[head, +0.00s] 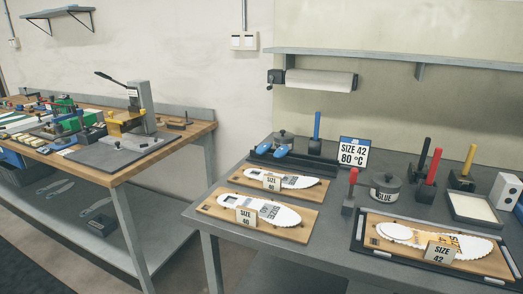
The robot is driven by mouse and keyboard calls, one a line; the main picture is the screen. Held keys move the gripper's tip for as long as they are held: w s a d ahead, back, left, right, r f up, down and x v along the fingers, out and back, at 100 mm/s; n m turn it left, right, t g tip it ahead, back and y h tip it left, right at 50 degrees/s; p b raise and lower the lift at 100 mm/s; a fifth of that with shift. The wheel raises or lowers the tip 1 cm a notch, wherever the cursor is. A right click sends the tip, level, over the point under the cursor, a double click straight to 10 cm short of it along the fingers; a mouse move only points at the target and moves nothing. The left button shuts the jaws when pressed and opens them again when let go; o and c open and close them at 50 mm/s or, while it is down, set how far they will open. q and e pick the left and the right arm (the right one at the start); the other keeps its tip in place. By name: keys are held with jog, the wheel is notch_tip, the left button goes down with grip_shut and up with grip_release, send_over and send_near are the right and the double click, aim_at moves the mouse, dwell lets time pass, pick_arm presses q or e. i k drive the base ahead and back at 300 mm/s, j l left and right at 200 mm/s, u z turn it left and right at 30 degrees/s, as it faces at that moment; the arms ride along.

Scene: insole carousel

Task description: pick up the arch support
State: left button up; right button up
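Neither of my grippers shows in the head view. No piece is labelled as the arch support, and I cannot tell for sure which one it is. Two small blue pieces (281,151) lie in a black tray (262,157) at the back left of the right-hand table. A wooden board marked SIZE 42 (386,246) lies at the front right in a dark tray, with a white insole (472,245) and a smaller white rounded piece (396,231) on it. Two more boards at the left hold white insoles (270,213), with size cards on them.
A sign reading SIZE 42, 60 °C (354,152) stands at the back. A GLUE pot (385,188), a red-handled tool (428,178), a yellow-handled tool (466,168) and a shallow tray (474,208) crowd the right. A workbench with a press (140,110) stands left.

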aim_at(263, 148)
jog(key=i+j+u, duration=0.2)
jog(key=i+j, duration=0.2)
jog(key=j, duration=0.25)
jog(key=i+j+u, duration=0.2)
jog(key=i+j, duration=0.25)
jog(key=j, duration=0.1)
